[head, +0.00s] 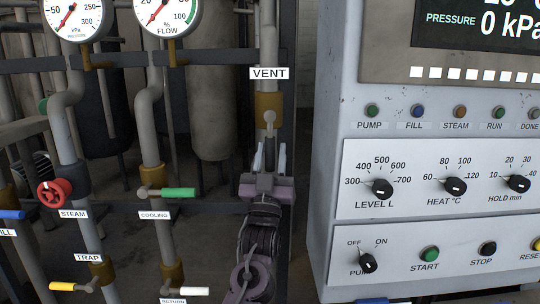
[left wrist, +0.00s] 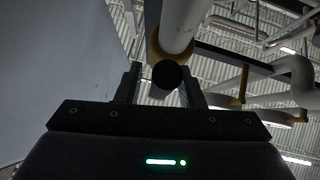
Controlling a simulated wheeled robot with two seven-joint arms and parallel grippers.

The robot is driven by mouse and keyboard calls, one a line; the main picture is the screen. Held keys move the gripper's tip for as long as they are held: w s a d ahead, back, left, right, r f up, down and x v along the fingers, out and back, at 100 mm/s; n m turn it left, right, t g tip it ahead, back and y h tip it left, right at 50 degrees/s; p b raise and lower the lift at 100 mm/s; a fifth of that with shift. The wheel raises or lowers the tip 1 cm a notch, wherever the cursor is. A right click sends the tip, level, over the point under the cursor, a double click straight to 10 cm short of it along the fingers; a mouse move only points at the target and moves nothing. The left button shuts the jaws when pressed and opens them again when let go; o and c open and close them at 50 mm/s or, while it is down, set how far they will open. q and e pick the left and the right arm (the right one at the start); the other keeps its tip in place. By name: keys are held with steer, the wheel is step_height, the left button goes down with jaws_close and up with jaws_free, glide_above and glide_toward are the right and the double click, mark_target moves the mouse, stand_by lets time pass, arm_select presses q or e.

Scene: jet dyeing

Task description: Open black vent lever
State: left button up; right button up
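The VENT label (head: 269,73) marks a vertical pipe in the middle of the head view. Below it are a brass-coloured collar (head: 269,103) and a pale valve stem (head: 269,122). My left gripper (head: 270,157) is raised in front of this pipe, just under the stem, with its fingers spread. In the left wrist view a round black end, apparently the vent lever (left wrist: 168,75), shows between the fingertips of my left gripper (left wrist: 161,84). Gaps show on both sides of it. In the head view the lever is mostly hidden by the gripper. My right gripper is not in view.
The green COOLING handle (head: 178,193) and red STEAM wheel (head: 54,192) are on pipes to the left. The white RETURN (head: 185,291) and yellow TRAP (head: 62,286) handles are lower. A control cabinet (head: 335,110) stands close on the right.

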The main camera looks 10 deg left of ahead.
arm_select(q)
steer(key=shift+o, duration=0.4)
steer(key=shift+r, duration=0.1)
steer(key=shift+s+f, duration=0.2)
steer(key=shift+f, duration=0.15)
steer(key=b+v, duration=0.1)
steer(key=v, duration=0.5)
steer(key=shift+s+f, duration=0.1)
steer(key=shift+f, duration=0.05)
steer(key=shift+s+f, duration=0.2)
steer(key=shift+s, duration=0.1)
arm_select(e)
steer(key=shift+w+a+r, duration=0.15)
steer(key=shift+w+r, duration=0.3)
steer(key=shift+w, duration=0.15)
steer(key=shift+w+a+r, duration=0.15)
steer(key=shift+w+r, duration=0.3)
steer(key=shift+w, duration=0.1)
